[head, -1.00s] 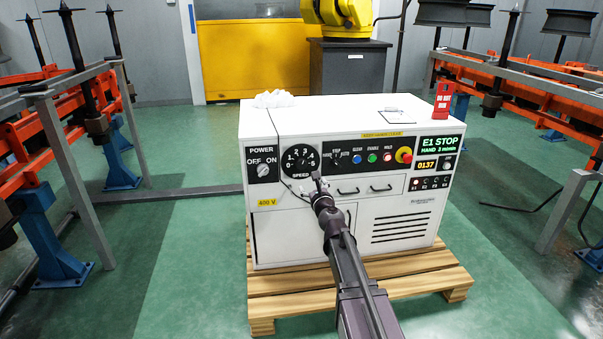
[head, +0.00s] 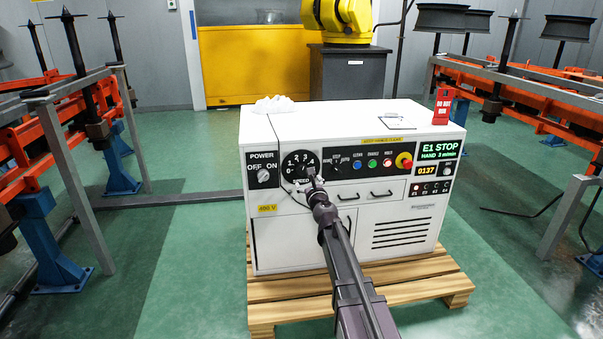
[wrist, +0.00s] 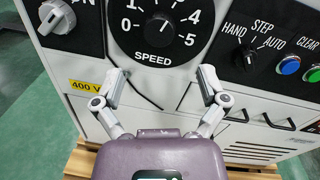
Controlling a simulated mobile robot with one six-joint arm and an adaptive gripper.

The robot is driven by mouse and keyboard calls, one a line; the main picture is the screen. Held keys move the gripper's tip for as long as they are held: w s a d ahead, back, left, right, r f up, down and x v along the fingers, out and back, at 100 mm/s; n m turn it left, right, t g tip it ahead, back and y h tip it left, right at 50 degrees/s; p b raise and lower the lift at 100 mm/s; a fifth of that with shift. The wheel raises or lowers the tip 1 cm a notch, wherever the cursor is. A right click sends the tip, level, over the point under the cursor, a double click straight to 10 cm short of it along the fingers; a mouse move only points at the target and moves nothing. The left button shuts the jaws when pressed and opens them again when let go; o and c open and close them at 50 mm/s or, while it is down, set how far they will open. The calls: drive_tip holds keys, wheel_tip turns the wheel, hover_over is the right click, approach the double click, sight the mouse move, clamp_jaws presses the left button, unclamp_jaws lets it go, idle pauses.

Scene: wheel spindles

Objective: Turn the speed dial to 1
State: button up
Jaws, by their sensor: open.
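The speed dial is a black round plate with white numbers 0 to 5 and a dark knob in its middle. In the head view the speed dial (head: 290,160) is on the upper left of the white cabinet's front, its lower right partly covered by my gripper (head: 313,180). In the wrist view the dial (wrist: 155,28) is at the top, cut by the frame edge; I cannot tell its setting surely. My gripper (wrist: 161,78) is open and empty. Its two fingers are spread, below the knob in the picture and apart from it.
A power switch (wrist: 57,17) is left of the dial, and a mode selector (wrist: 245,58) right of it. Beyond are push buttons and a red emergency stop (head: 403,160). The cabinet (head: 345,240) stands on a wooden pallet (head: 430,292). A thin cable hangs down the cabinet front.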

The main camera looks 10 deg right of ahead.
sight(302, 171)
drive_tip(key=w, duration=0.8)
drive_tip(key=shift+a, duration=0.3)
drive_tip(key=c, duration=1.2)
drive_tip(key=shift+o, duration=0.2)
drive_tip(key=shift+a, duration=0.2)
drive_tip(key=shift+d, duration=0.1)
